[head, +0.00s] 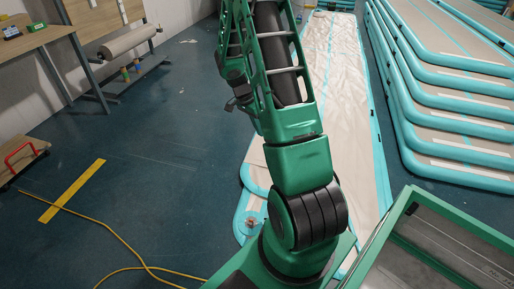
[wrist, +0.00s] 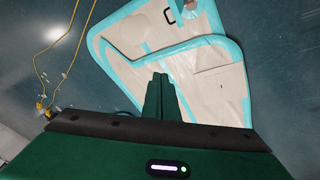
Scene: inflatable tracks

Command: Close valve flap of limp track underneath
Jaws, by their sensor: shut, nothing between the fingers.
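Two beige tracks with teal edges overlap on the floor. The wrinkled upper track (head: 330,55) runs away under my arm; its near end (wrist: 220,85) fills the middle of the wrist view. The track underneath (wrist: 120,35) sticks out beyond that end, with a black handle (wrist: 168,15). It has a small round fitting, seemingly the valve (head: 250,222), near its corner in the head view; a pale round spot is at the wrist view's top edge. I cannot tell how its flap stands. My gripper (wrist: 160,82) is shut and empty, its fingertips seen against the tracks' overlap.
A stack of tracks (head: 445,90) stands on the right. A green-framed bin (head: 440,250) is at lower right. A yellow cable (head: 125,245) and a yellow floor strip (head: 72,190) lie on the left. A workbench (head: 40,40) stands at upper left. Floor on the left is mostly clear.

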